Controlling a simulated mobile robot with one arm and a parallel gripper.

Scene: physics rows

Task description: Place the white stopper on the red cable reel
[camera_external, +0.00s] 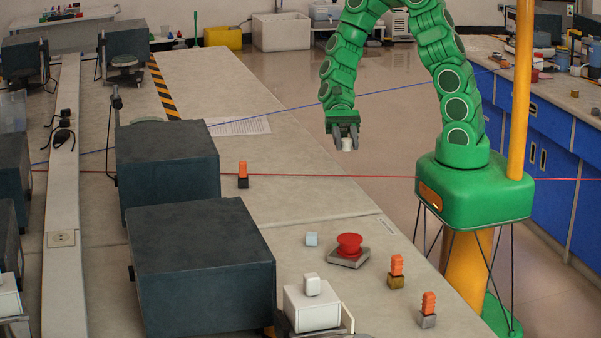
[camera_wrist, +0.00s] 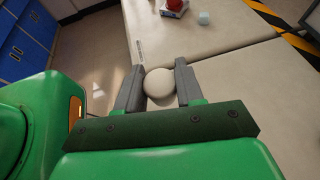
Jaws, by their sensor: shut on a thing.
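My gripper (camera_external: 346,136) is shut on the white stopper (camera_external: 347,146) and holds it in the air, to the right of the table edge in the external view. In the wrist view the stopper (camera_wrist: 160,83) shows as a round pale top between the two grey fingers of my gripper (camera_wrist: 159,68). The red cable reel (camera_external: 349,243) stands on a grey square base on the near part of the table, well apart from my gripper. The reel (camera_wrist: 174,4) also shows at the top edge of the wrist view, partly cut off.
A pale blue cube (camera_external: 311,239) lies left of the reel. Orange pieces on small blocks stand to its right (camera_external: 397,267) and nearer the camera (camera_external: 428,308). Large dark boxes (camera_external: 200,262) fill the left side. The table between the reel and the paper sheet (camera_external: 240,126) is mostly clear.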

